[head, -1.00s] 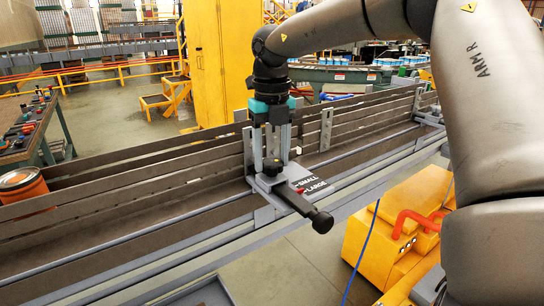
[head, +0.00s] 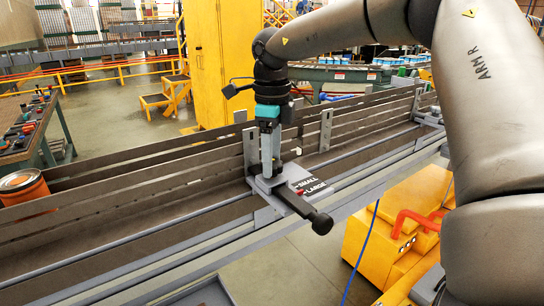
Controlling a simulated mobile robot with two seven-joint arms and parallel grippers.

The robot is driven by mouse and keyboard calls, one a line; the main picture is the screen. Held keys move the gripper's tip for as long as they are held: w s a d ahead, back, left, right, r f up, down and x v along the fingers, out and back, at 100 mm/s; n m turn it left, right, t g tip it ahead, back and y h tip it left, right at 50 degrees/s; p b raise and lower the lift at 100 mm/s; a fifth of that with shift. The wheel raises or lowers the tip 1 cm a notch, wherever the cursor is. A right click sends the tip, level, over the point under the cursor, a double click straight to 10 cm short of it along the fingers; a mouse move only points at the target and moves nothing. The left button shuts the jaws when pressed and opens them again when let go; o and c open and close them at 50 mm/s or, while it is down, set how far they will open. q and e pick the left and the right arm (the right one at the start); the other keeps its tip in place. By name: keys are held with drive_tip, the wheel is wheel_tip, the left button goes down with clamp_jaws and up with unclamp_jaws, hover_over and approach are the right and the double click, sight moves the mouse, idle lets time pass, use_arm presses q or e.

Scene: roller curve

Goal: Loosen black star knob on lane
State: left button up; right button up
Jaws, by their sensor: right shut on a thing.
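The black star knob (head: 277,168) sits on the grey plate of the lane-setting bracket and is mostly hidden by my fingers. My right gripper (head: 271,172) points straight down from above and is shut on the knob. A black lever handle (head: 304,209) sticks out from the plate toward the front right. My left gripper is not in view.
Long dark guide rails (head: 130,190) run along the conveyor lane, with upright grey brackets (head: 326,129) close right of my gripper. An orange can (head: 22,186) stands at the far left. A yellow machine (head: 395,235) is below, front right.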

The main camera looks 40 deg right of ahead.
drive_tip(key=shift+s+f+n, duration=0.2)
drive_tip(key=shift+f+n, duration=0.15)
drive_tip(key=shift+n, duration=0.35)
drive_tip(key=o, duration=1.4)
drive_tip(key=shift+w+r, duration=0.1)
drive_tip(key=shift+w, duration=0.05)
drive_tip(key=shift+c, duration=0.2)
drive_tip(key=shift+r, duration=0.1)
wheel_tip(320, 180, up, 15)
drive_tip(key=p, duration=0.1)
drive_tip(key=shift+p, duration=0.35)
